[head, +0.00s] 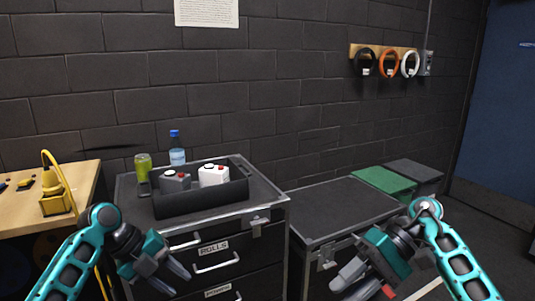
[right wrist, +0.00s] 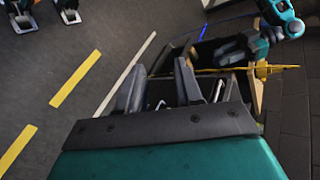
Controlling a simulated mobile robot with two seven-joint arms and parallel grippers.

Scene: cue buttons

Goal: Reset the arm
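My left gripper (head: 168,279) hangs in front of the drawer cabinet, below its top, with its fingers apart and nothing between them. My right gripper (head: 352,282) is in front of the lower dark case, at the bottom of the head view. In the right wrist view its two fingers (right wrist: 158,88) stand apart with nothing held. A grey button box (head: 175,182) and a white button box (head: 213,176), each with a red button, sit in a black tray (head: 203,203) on the cabinet. Both grippers are apart from the boxes.
A wooden bench (head: 82,178) with a yellow tool is at left. The dark case top (head: 335,208) is clear.

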